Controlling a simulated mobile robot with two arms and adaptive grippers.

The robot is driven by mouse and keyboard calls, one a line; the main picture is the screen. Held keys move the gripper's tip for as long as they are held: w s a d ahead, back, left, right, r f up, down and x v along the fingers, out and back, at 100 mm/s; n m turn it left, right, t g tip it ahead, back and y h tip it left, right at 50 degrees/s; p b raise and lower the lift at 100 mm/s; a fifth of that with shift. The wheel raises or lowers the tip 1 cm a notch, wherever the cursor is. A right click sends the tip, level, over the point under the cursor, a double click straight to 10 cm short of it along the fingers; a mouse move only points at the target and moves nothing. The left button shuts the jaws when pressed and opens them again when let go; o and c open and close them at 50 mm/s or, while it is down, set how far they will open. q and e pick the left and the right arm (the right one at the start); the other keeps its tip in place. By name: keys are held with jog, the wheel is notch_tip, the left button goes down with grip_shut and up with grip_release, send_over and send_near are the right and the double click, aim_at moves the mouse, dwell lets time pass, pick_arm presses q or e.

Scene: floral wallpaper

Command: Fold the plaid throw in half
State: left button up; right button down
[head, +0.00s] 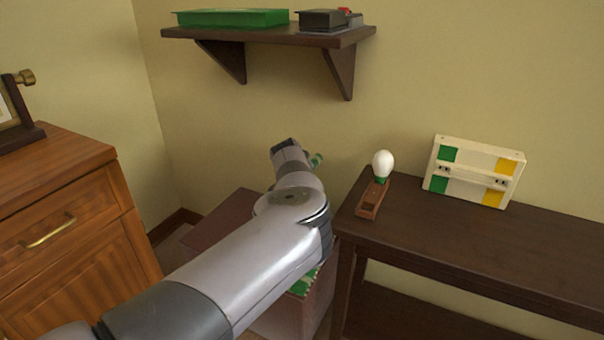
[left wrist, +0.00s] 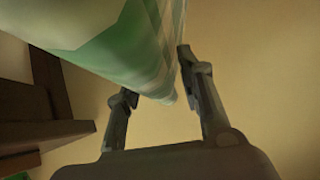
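The plaid throw (left wrist: 115,50) is green and white. In the left wrist view it hangs from between the two fingers of my left gripper (left wrist: 157,78), its held edge bunched, and the rest runs out of the picture. In the head view my left arm hides nearly all of it. Only a green bit (head: 317,160) beside the wrist and a green and white patch (head: 304,284) by the low chest show. My left gripper's fingers are hidden in the head view. My right gripper is in neither view.
A low reddish-brown chest (head: 212,222) stands in the corner behind my arm. A wooden dresser (head: 60,215) is at left. A dark table (head: 450,235) at right bears a bulb-topped wooden holder (head: 370,200) and a white case (head: 475,170). A wall shelf (head: 265,36) hangs above.

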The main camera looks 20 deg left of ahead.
pick_arm(q)
jog(key=shift+o, duration=1)
jog(key=shift+a, duration=0.1)
jog(key=shift+r, duration=0.15)
jog(key=v, duration=0.4)
jog(key=shift+w+a+r, duration=0.1)
jog(key=shift+a+r, duration=0.05)
jog(key=shift+s+r, duration=0.15)
jog(key=shift+s, duration=0.2)
jog(key=shift+s+d+r, duration=0.2)
jog(key=shift+s+r, duration=0.3)
jog(key=shift+s+d+r, duration=0.2)
jog(key=shift+s+r, duration=0.1)
jog(key=shift+s, duration=0.2)
